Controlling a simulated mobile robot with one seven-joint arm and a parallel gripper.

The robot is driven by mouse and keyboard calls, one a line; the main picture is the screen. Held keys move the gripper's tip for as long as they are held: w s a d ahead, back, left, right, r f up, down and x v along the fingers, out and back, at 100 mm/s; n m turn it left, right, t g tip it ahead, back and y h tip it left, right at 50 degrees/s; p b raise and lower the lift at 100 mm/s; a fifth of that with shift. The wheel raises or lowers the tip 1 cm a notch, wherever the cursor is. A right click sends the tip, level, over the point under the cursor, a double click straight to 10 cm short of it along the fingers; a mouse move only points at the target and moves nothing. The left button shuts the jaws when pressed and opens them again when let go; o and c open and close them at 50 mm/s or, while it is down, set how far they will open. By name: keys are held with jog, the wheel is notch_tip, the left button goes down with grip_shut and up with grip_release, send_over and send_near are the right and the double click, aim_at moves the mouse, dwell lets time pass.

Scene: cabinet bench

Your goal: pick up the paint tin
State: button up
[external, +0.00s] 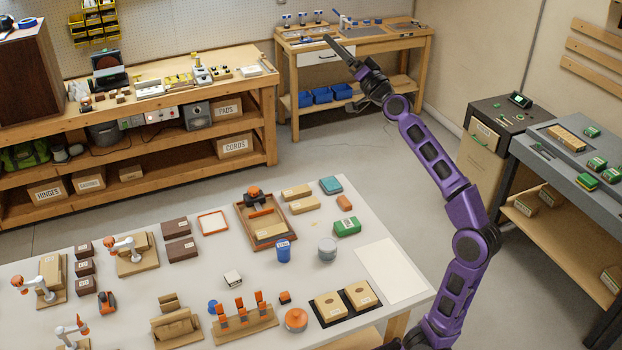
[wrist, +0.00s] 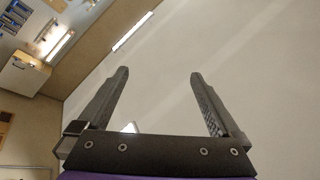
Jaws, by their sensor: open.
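A grey round tin (external: 327,249), which looks like the paint tin, stands upright on the white table in the external view. It is just right of a blue cup (external: 283,251) and below a green box. A low round orange-topped container (external: 296,319) stands nearer the front; I cannot tell if it is a tin too. My gripper (external: 329,42) is raised high, far from the table and the grey tin. In the wrist view, my gripper (wrist: 157,78) is open, with nothing between its fingers. The wrist view shows walls and ceiling lights, no tin.
The white table (external: 226,186) carries many items: a green box (external: 347,227), a wooden tray (external: 240,225) and a black mat with two cartons (external: 330,305). A blank pale sheet (external: 392,271) lies at the right end. Benches stand behind; a grey cabinet (external: 487,160) stands right.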

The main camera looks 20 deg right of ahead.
jog(key=s+r+m+t+h, duration=0.3)
jog(key=s+r+h, duration=0.2)
jog(key=r, duration=0.3)
jog(key=s+r+m+t+h, duration=0.3)
jog(key=s+r+h, duration=0.2)
jog(key=r, duration=0.3)
jog(key=w+a+f+n+g+y, duration=0.1)
jog(key=w+a+f+n, duration=0.2)
jog(key=w+f, duration=0.45)
jog(key=n+g+y+b, duration=0.2)
jog(key=n+g+b, duration=0.1)
jog(key=n+g, duration=0.55)
send_over(324, 243)
jog(key=d, duration=0.2)
notch_tip(324, 243, down, 66)
jog(key=s+f+g+y, duration=0.1)
jog(key=s+f+g, duration=0.1)
jog(key=s+f, duration=0.7)
jog(key=s+f+g+y, duration=0.1)
jog(key=s+f+g, duration=0.3)
jog(key=f, duration=0.8)
jog(key=shift+m+t, duration=0.25)
jog(key=shift+t, duration=0.4)
jog(key=b+x, duration=0.1)
jog(key=x, duration=1.5)
jog(key=shift+w+d+f, duration=0.1)
jog(key=shift+w+f, duration=0.05)
jog(key=shift+f, duration=0.15)
